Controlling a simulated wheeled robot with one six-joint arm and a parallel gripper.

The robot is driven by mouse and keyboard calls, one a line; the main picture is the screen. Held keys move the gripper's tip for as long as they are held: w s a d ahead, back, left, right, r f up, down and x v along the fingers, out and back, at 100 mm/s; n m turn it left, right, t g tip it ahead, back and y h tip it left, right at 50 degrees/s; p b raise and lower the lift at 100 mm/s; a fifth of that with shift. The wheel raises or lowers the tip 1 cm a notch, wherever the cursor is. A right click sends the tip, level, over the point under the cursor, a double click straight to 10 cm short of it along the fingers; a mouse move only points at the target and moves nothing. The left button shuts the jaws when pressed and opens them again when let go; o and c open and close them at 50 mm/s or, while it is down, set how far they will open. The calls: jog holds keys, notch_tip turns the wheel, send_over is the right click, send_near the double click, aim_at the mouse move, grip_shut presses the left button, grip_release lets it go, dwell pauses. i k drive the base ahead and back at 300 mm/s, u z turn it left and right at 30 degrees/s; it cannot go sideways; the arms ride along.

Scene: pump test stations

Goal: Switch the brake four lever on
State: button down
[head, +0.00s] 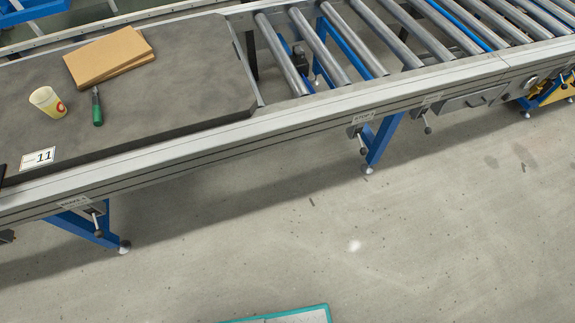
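The label print is too small to read surely, so I cannot tell which is brake four. All three levers point roughly downward. My gripper is not in view.
The conveyor rail (300,112) crosses the view, with rollers (320,47) behind it. A grey worktop (175,85) holds a cup (47,101), cardboard (108,57) and a green-handled tool (97,108). Blue legs (382,137) stand below. The concrete floor (420,230) in front is mostly clear.

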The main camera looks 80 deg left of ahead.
aim_at(99, 234)
jog(key=i, duration=1.2)
jog(key=u, duration=3.45)
